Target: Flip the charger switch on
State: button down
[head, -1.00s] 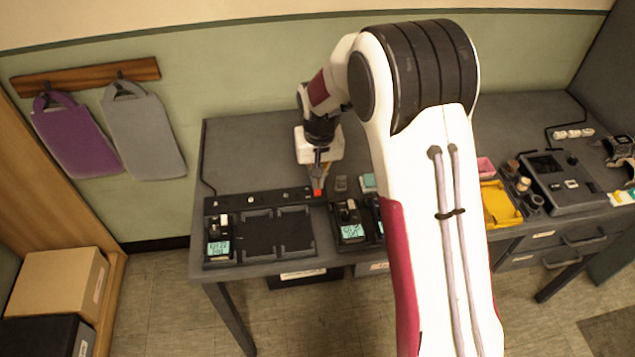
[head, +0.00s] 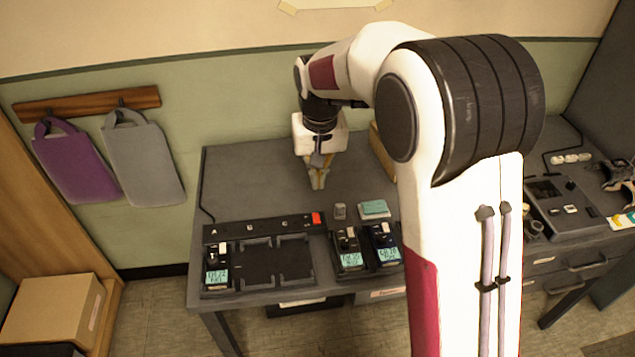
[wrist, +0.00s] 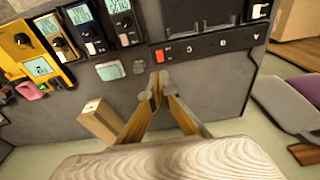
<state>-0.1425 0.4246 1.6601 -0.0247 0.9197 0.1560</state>
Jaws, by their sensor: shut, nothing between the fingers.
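The charger (head: 260,225) is a dark strip with lettered bays along the table's front left. Its red switch (head: 316,218) sits at the strip's right end and also shows in the wrist view (wrist: 159,55). I cannot tell which way the switch is tipped. My gripper (head: 319,184) is shut and empty, pointing down behind the switch, apart from it. In the wrist view its fingertips (wrist: 161,88) show just below the switch. One handheld device (head: 217,262) with a lit screen stands in the left bay; the middle bays look empty.
Two more devices (head: 350,248) stand right of the charger. A teal-topped block (head: 374,208) and a small grey piece (head: 340,211) lie behind them. A tan box (wrist: 97,121) stands near the back. The table's back left is clear.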

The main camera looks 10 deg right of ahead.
jog(key=shift+w, duration=0.1)
dwell(0.3)
jog(key=shift+w+r, duration=0.2)
jog(key=shift+w, duration=0.35)
send_near(316, 214)
jog(key=f, duration=0.5)
jog(key=shift+w, duration=0.3)
jog(key=shift+w+f, duration=0.15)
jog(key=shift+f, duration=0.75)
jog(key=shift+f, duration=0.1)
